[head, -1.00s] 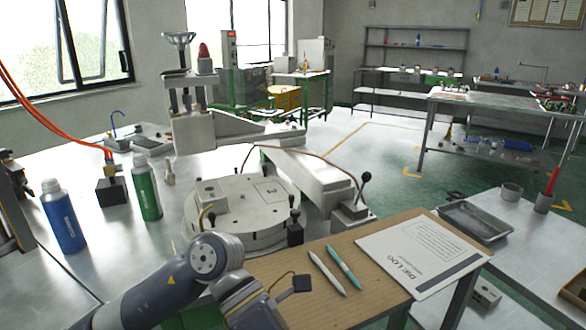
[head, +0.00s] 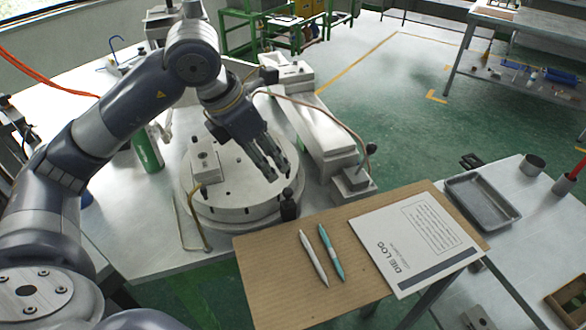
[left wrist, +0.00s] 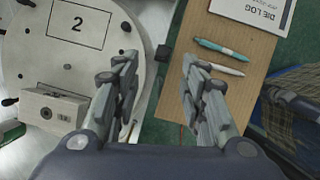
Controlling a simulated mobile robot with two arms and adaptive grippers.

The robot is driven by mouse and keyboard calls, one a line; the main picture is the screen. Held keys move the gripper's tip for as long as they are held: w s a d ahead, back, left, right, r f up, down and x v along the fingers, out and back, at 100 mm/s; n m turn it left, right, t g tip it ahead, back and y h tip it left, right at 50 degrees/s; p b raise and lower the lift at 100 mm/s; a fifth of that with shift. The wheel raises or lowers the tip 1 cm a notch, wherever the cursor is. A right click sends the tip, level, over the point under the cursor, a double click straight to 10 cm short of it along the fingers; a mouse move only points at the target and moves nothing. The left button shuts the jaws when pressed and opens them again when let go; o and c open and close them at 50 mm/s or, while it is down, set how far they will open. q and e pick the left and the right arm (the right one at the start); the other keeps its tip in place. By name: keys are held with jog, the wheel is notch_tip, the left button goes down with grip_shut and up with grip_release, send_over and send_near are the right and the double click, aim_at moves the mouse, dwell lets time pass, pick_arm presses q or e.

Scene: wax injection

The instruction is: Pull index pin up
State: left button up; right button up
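The index pin (head: 289,205) is a small black knob standing upright at the near right rim of the round pale turntable (head: 232,203). My left gripper (head: 277,170) hangs above the turntable's right part, fingers pointing down, a little above and behind the pin. In the left wrist view the gripper (left wrist: 157,68) is open and empty, its fingers well apart. A dark block that looks like the pin's (left wrist: 164,52) shows between the fingertips, beside the turntable (left wrist: 78,62). My right gripper is not in view.
A metal block (head: 204,163) sits on the turntable. A wooden board (head: 262,262) with two pens and a die log sheet (head: 415,240) lies just in front. A black-knobbed lever (head: 370,149) stands to the right, with a thin cable running past.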

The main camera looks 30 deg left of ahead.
aim_at(287, 190)
pick_arm(q)
jog(key=x, duration=0.3)
jog(key=p+x, duration=0.1)
jog(key=x, duration=0.6)
jog(key=shift+s+d+f+p, duration=0.1)
jog(key=shift+s+f+p, duration=0.05)
jog(key=shift+s+p, duration=0.2)
jog(key=shift+w, duration=0.1)
